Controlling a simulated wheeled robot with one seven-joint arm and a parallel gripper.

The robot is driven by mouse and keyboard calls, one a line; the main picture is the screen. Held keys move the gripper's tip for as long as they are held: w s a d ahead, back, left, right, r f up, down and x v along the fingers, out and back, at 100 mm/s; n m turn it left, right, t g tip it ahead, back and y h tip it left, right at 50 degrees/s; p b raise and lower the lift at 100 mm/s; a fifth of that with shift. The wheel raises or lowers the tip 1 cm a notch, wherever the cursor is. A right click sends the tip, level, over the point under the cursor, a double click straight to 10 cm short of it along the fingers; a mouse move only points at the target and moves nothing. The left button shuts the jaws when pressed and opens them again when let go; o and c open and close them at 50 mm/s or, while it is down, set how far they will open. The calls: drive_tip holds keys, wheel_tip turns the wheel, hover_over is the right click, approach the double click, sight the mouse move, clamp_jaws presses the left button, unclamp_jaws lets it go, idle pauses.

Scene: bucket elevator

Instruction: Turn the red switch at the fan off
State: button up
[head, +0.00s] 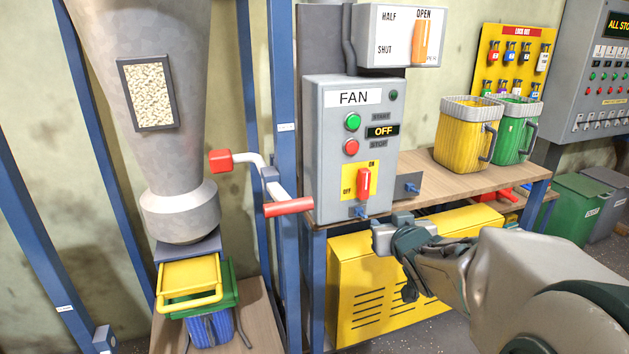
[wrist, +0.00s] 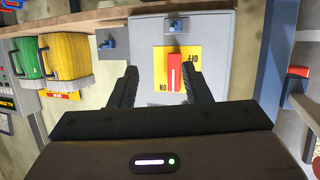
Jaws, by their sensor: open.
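The red switch (head: 364,183) sits on a yellow plate (head: 352,190) low on the grey FAN box (head: 325,150). Its handle stands upright, toward the ON mark at the top; OFF is marked at the left. The box's small display (head: 382,131) reads OFF. My gripper (head: 398,234) is below and to the right of the switch in the head view. In the upside-down wrist view, my gripper (wrist: 159,68) is open, with the red switch (wrist: 174,73) showing between the fingers, nearer the right one. Contact with the switch cannot be made out.
A green button (head: 353,122) and a red button (head: 351,147) are above the switch. A blue hasp (head: 360,212) is just below it. A crank with a red grip (head: 288,207) juts out at the left. Yellow and green bins (head: 462,140) stand on the bench at the right.

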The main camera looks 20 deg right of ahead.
sight(366, 182)
drive_tip(key=w+r+t+y, duration=0.1)
drive_tip(key=w, duration=0.3)
drive_tip(key=w+r+n+t+y, duration=0.1)
drive_tip(key=w, duration=0.4)
drive_tip(key=w+d+n+t+y+p, duration=0.1)
drive_tip(key=w+t+y, duration=0.1)
drive_tip(key=w, duration=0.2)
drive_tip(key=shift+w+r, duration=0.25)
drive_tip(key=shift+r, duration=0.15)
clamp_jaws()
